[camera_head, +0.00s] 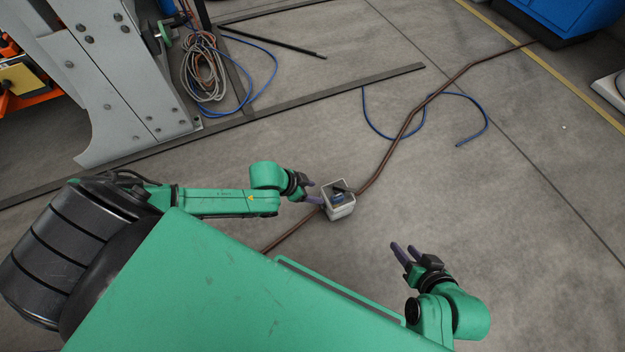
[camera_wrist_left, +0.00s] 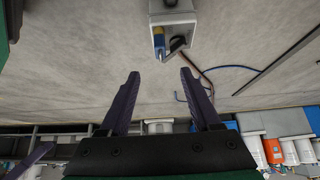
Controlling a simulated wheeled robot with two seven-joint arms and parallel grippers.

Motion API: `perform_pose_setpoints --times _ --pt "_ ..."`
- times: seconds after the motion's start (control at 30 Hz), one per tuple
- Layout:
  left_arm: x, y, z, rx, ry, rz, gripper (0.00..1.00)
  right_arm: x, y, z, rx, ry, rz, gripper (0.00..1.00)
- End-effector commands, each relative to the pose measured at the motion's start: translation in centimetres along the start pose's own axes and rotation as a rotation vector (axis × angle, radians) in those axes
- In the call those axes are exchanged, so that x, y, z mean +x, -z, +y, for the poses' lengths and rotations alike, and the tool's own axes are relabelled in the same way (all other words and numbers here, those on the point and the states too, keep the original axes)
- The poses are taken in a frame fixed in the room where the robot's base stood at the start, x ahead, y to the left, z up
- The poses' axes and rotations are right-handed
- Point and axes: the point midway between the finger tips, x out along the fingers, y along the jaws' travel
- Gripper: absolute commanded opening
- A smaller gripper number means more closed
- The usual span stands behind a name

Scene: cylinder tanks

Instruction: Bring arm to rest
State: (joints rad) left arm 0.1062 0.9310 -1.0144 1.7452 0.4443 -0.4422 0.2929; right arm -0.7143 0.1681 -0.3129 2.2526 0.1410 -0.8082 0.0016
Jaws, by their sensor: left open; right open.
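My left gripper (camera_head: 318,194) is open in the head view, its purple fingers pointing right beside a small grey-white box (camera_head: 341,211). The box (camera_wrist_left: 174,14) shows beyond the fingertips there, cut by the top edge. Whether a finger touches the box is hard to tell. My right gripper (camera_head: 403,247) is open and empty at the lower right of the head view, apart from the box.
A brown cable (camera_head: 400,139) runs across the floor and passes by the box. A blue hose (camera_head: 376,126) loops above it. A grey steel frame (camera_head: 120,85) with coiled hoses (camera_head: 203,72) stands at upper left.

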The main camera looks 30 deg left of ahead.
Motion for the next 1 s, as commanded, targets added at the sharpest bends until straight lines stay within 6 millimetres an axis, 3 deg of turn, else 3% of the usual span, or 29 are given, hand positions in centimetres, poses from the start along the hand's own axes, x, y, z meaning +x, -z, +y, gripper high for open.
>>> perform_pose_setpoints --times 0.73,0.83,1.0 --pt "0.1 0.2 0.6 -0.002 -0.008 0.005 0.64 0.0 -0.2 0.0 -0.001 0.000 -0.003 0.44" --pt "0.5 1.4 3.7 -0.014 -0.050 0.034 0.64 0.0 -0.1 0.0 -0.001 0.000 -0.003 0.44" --pt "-0.4 5.5 11.6 -0.097 -0.131 0.138 0.64 0.0 -0.1 0.0 -0.001 0.000 -0.001 0.44"
